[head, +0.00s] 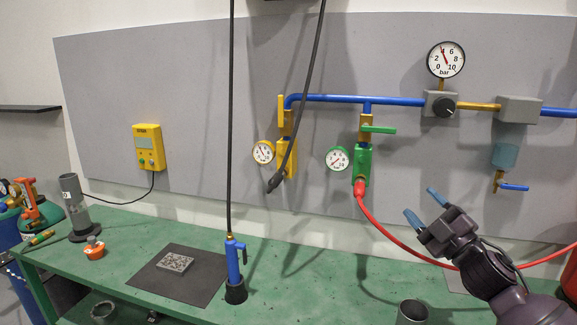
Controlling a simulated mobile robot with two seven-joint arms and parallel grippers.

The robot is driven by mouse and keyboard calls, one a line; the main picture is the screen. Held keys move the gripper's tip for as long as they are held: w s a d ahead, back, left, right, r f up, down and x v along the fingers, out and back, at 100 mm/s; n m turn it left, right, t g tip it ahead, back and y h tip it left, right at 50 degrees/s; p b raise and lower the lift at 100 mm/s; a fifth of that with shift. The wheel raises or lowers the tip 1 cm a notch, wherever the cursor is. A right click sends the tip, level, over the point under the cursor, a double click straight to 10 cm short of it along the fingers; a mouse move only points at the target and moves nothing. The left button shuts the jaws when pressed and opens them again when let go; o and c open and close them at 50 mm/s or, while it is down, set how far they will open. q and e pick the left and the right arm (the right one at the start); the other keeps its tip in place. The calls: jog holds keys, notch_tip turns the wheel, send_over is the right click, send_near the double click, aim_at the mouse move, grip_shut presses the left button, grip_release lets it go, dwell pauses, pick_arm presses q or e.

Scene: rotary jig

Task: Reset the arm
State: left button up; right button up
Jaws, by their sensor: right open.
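My right gripper (424,208) is at the right of the head view, reaching in from the lower right corner. Its two blue-tipped fingers are apart with nothing between them. It is raised above the green workbench (190,222) and in front of the grey wall panel, to the right of the green regulator (362,162). The red hose (399,240) from that regulator passes beside my right wrist, partly hidden by it. I cannot tell whether they touch. My left gripper and arm are not in view.
Another black hose (300,110) hangs before the yellow regulator (287,158). A grey cup (412,311) stands below my right gripper.

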jog(key=s+f+m+g+h, duration=0.1)
jog(key=s+f+m+h, duration=0.1)
jog(key=f, duration=0.6)
jog(key=s+f+m+g+h, duration=0.1)
jog(key=s+f+m+h, duration=0.2)
jog(key=f, duration=0.4)
jog(key=s+d+f+m+g+h, duration=0.1)
jog(key=s+f+m+h, duration=0.2)
jog(key=s+f+m, duration=0.2)
notch_tip(320, 180, down, 4)
jog(key=shift+s+r+m+g, duration=0.1)
jog(key=shift+r+m+g, duration=0.15)
jog(key=shift+m, duration=0.35)
jog(key=s+a+f+m+g+h, duration=0.1)
jog(key=s+f+m+g, duration=0.4)
jog(key=s+f, duration=1.1)
jog(key=s+h, duration=0.1)
jog(key=s, duration=0.3)
jog(key=shift+s+f, duration=0.15)
jog(key=shift+a, duration=0.1)
